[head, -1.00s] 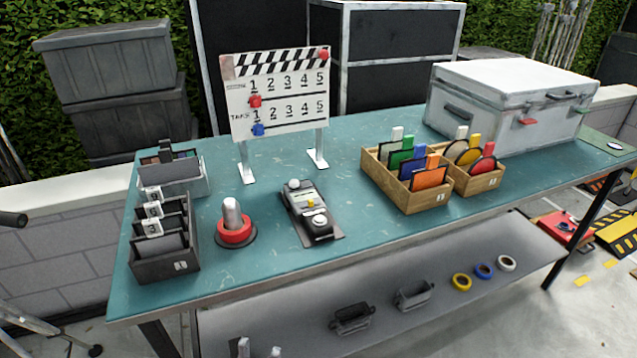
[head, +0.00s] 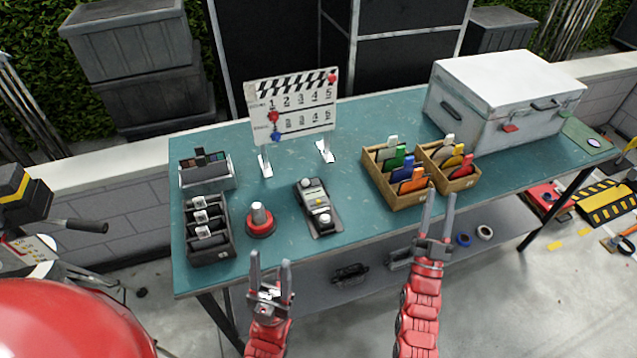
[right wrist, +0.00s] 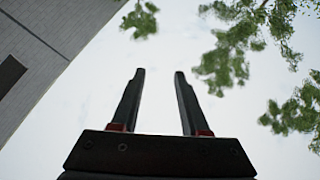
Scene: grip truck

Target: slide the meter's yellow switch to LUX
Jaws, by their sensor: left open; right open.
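The meter (head: 317,207) is a dark handheld device with a pale face, lying on a dark base plate near the middle front of the teal table. Its small yellow switch (head: 320,202) shows on its face; the lettering is too small to read. My left gripper (head: 270,262) is open and empty in front of the table's front edge, below and left of the meter. My right gripper (head: 440,208) is open and empty, right of the meter and in front of the wooden boxes. In the right wrist view its two fingers (right wrist: 160,85) stand apart against the sky.
A clapperboard (head: 291,104) stands behind the meter. A red-collared knob (head: 260,220) and a black slotted box (head: 209,230) stand to its left. Wooden boxes (head: 397,203) with coloured cards and a white case (head: 506,95) stand right.

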